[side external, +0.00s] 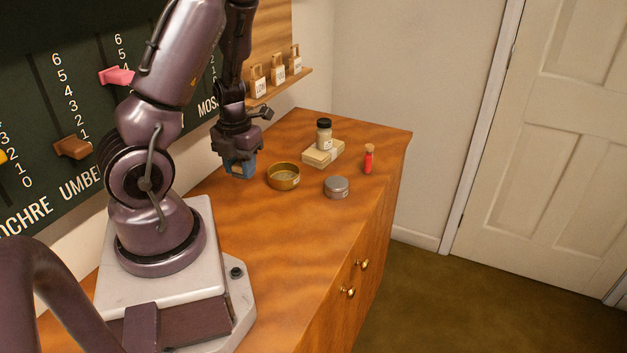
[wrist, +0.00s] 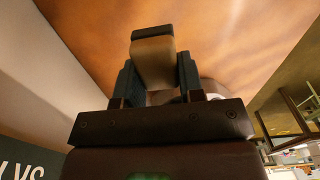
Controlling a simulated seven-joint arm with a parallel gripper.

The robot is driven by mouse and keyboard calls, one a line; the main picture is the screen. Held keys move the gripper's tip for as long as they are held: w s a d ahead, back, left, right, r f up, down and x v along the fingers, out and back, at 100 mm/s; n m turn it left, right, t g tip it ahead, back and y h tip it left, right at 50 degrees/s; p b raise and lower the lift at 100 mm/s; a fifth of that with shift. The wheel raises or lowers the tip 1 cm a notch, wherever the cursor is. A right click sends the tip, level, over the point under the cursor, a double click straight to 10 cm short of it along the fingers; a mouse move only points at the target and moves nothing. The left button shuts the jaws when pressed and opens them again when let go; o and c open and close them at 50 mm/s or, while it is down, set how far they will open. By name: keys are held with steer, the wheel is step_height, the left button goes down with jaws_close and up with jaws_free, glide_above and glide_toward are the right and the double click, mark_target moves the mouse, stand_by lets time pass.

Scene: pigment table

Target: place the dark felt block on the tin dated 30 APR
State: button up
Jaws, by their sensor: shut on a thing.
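My gripper (wrist: 157,72) is shut on a block (wrist: 154,62) with a tan face and a dark end, which I take as the dark felt block. In the side view my gripper (side external: 240,168) hangs above the table, left of the tins, and its blue-grey fingers mostly hide the block. A round brass-coloured tin (side external: 283,183) stands nearest, just right of my gripper. A smaller grey tin (side external: 336,189) with a pale label stands further right. The labels are too small to read, so I cannot tell which tin is dated 30 APR.
A small red bottle (side external: 369,160) stands at the right, near the edge of the wooden table (side external: 285,250). The slider board (side external: 40,130) and a shelf (side external: 280,87) with tagged items border the left and back.

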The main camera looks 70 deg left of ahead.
steer(key=w+d+r+m, duration=0.5)
steer(key=w+d+m, duration=0.25)
steer(key=w, duration=0.25)
steer(key=m, duration=0.2)
glide_above(332, 183)
steer(key=f, duration=0.8)
steer(key=shift+s+d, duration=0.2)
steer(key=shift+s, duration=0.1)
steer(key=shift+w+a+f, duration=0.2)
steer(key=shift+w+f, duration=0.05)
steer(key=shift+f, duration=0.2)
steer(key=shift+w+f, duration=0.1)
steer(key=shift+f, duration=1.45)
steer(key=shift+f, duration=0.15)
steer(key=o, duration=0.9)
